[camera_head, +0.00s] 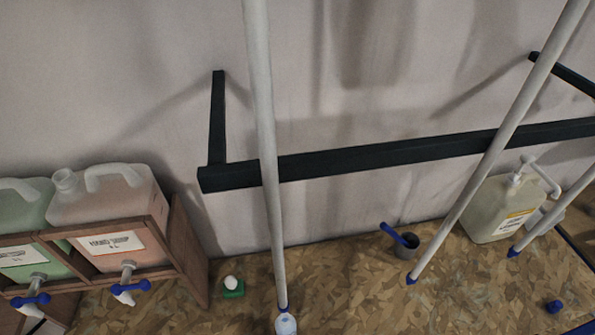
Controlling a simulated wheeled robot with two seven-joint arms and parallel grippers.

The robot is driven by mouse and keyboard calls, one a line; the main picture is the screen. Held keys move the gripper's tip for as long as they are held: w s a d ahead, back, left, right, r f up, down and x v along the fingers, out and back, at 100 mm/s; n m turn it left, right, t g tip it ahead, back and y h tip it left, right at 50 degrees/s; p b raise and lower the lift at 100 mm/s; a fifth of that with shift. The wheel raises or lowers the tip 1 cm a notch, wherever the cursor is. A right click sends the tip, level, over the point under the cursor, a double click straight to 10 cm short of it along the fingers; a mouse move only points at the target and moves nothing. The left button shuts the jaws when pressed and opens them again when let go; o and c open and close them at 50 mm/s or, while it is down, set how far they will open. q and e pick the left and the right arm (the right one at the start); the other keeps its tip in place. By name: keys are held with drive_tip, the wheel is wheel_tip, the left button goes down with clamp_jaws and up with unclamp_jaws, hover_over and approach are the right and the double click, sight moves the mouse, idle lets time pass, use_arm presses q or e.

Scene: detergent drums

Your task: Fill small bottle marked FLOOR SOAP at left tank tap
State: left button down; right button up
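Two tanks stand in a brown wooden rack (188,253) at the left. The left tank (30,211) holds green liquid; its label (22,258) is too small to read. Its tap (38,284) has a blue handle and a white spout. The tank beside it (105,205) is pinkish, with a label that seems to read HAND SOAP and a similar tap (127,275). A pale bluish rounded thing (286,325) is cut off by the bottom edge; I cannot tell whether it is a bottle. No FLOOR SOAP marking is readable. Neither gripper is in view.
White rods with blue tips (271,200) (490,150) cross the view. A black rail (390,155) runs along the wall.

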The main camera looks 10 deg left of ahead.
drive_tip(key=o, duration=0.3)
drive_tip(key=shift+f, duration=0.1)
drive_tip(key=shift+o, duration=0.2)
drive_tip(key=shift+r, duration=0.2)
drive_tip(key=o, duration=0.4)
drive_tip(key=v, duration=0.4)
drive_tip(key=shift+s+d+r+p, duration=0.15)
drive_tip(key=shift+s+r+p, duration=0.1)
drive_tip(key=shift+p, duration=0.15)
